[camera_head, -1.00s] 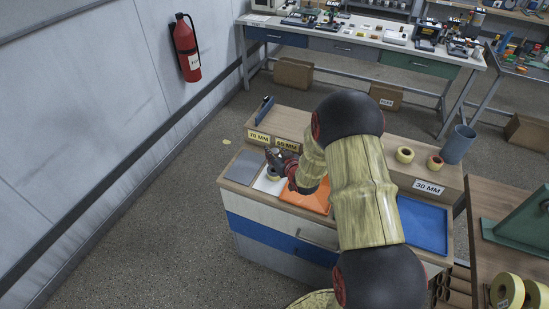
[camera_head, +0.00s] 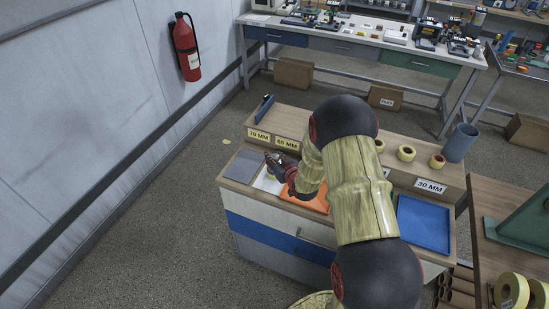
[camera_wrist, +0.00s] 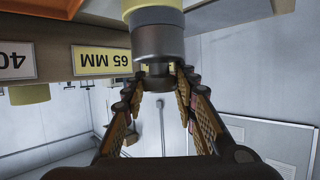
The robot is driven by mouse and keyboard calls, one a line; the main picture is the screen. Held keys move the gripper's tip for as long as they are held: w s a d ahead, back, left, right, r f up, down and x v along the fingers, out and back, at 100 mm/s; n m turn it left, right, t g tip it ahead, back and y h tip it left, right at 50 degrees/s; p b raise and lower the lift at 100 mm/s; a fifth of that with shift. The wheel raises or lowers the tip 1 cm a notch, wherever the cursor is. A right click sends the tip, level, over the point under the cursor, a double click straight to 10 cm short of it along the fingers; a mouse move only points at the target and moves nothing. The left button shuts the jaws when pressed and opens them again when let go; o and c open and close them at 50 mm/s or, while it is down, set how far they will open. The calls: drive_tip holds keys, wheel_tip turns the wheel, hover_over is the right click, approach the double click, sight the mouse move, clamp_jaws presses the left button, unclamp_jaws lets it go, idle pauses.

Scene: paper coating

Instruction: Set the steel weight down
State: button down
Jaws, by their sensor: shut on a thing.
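The steel weight (camera_wrist: 158,40) is a dark grey cylinder with a narrow neck and knob, seen upside down in the wrist view. My gripper (camera_wrist: 160,80) is shut on its knob, one finger on each side. In the head view my gripper (camera_head: 277,165) is low over the white mat (camera_head: 266,187), and the weight is mostly hidden by it. A yellow tape roll (camera_wrist: 150,6) lies directly beyond the weight, in line with it. The two look touching, but I cannot tell whether the weight's load rests on the roll.
Behind is a raised shelf with size labels, including 65 MM (camera_wrist: 100,60). It carries tape rolls (camera_head: 406,153) and a grey cup (camera_head: 459,143).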

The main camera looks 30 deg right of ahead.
drive_tip(key=shift+w+r, duration=0.1)
drive_tip(key=c, duration=1.5)
unclamp_jaws()
drive_tip(key=shift+o, duration=0.5)
